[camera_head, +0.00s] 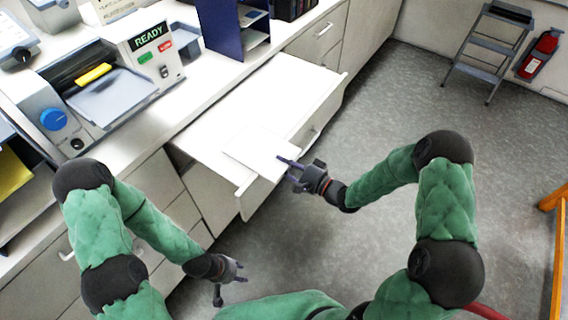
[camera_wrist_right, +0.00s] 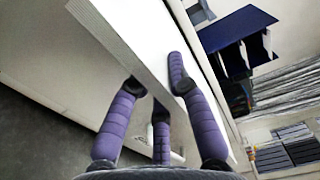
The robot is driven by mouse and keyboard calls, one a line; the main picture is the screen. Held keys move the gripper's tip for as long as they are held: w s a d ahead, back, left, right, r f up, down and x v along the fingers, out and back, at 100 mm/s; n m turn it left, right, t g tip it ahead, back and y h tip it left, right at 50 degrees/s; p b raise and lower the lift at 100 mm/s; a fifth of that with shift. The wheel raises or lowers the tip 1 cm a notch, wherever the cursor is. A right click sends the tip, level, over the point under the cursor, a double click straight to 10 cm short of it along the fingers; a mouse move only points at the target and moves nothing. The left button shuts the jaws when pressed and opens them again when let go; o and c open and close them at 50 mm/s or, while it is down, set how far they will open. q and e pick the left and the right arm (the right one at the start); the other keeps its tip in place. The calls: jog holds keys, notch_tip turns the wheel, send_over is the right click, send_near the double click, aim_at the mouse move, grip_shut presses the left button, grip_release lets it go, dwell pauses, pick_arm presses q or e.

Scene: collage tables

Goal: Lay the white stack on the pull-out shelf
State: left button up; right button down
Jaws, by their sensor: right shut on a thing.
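The white stack (camera_head: 258,152) is a flat, pale slab over the near part of the white pull-out shelf (camera_head: 283,92), its near corner overlapping the shelf's front lip in the head view. I cannot tell whether it touches the shelf. My right gripper (camera_head: 289,167) is shut on the stack's near right edge. In the right wrist view, purple fingers (camera_wrist_right: 162,110) sit around the edge of the stack (camera_wrist_right: 150,35), whose side looks finely layered. My left gripper (camera_head: 231,282) is empty and appears open, low in front of the cabinets, away from the stack.
A machine with a READY sign (camera_head: 148,38) stands on the counter left of the shelf. A dark blue file holder (camera_head: 222,28) stands behind the shelf. A step stool (camera_head: 490,48) and a fire extinguisher (camera_head: 538,55) are far right. The grey floor between is clear.

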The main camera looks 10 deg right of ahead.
jog(key=c, duration=1.6)
grip_release()
jog(key=shift+f, duration=0.15)
jog(key=o, duration=0.4)
jog(key=shift+o, duration=0.2)
